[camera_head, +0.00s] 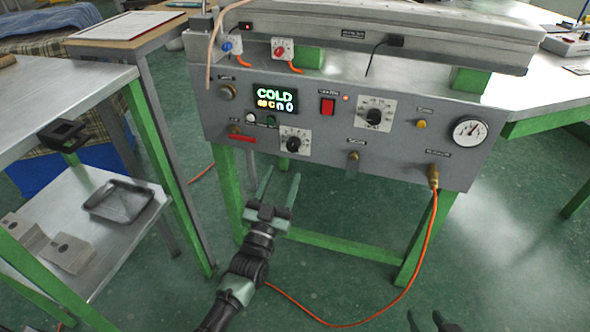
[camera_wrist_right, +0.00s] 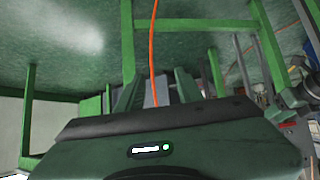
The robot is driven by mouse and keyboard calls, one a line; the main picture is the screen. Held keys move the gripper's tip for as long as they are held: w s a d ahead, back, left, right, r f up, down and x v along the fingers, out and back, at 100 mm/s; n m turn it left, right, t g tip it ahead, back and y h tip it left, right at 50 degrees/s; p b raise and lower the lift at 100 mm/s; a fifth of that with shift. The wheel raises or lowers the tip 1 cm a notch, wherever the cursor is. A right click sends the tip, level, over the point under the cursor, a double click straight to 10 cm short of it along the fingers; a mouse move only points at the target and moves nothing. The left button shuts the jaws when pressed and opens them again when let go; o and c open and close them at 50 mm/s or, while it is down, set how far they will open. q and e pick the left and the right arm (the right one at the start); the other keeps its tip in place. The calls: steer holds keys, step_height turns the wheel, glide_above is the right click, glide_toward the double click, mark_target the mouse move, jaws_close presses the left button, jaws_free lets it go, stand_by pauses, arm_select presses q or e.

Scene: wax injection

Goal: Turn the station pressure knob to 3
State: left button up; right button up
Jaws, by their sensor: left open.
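The station's grey panel (camera_head: 330,92) carries two black knobs on white square dials. One knob (camera_head: 375,116) is right of the red switch; the other knob (camera_head: 294,144) is lower, below the display. Their labels and scale numbers are too small to read, so I cannot tell which sets pressure. A round gauge (camera_head: 469,131) is at the panel's right. My left gripper (camera_head: 279,184) is open and empty, below the lower knob and apart from it. My right gripper (camera_head: 426,319) is at the bottom edge, away from the panel; its spread fingers show in the right wrist view (camera_wrist_right: 158,88).
The display (camera_head: 275,100) reads COLD. A red switch (camera_head: 327,106) and a brass fitting (camera_head: 433,177) with an orange hose (camera_head: 420,262) are on the panel. A side shelf at left holds a dark tray (camera_head: 118,201) and pale blocks (camera_head: 68,253). Floor before the station is mostly clear.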

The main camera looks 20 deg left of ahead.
mark_target(292, 148)
arm_select(q)
steer(key=x, duration=0.2)
steer(key=b+x, duration=0.1)
steer(key=x, duration=0.4)
steer(key=shift+a+r, duration=0.1)
steer(key=shift+r, duration=0.3)
steer(key=shift+w+r, duration=0.15)
steer(key=shift+w, duration=0.25)
jaws_close()
arm_select(e)
steer(key=w+a+r+t+y, duration=0.1)
steer(key=w+a+r+t, duration=0.1)
steer(key=w+r+t, duration=0.2)
step_height(292, 148, up, 2)
steer(key=shift+w+r, duration=0.15)
steer(key=shift+r, duration=0.05)
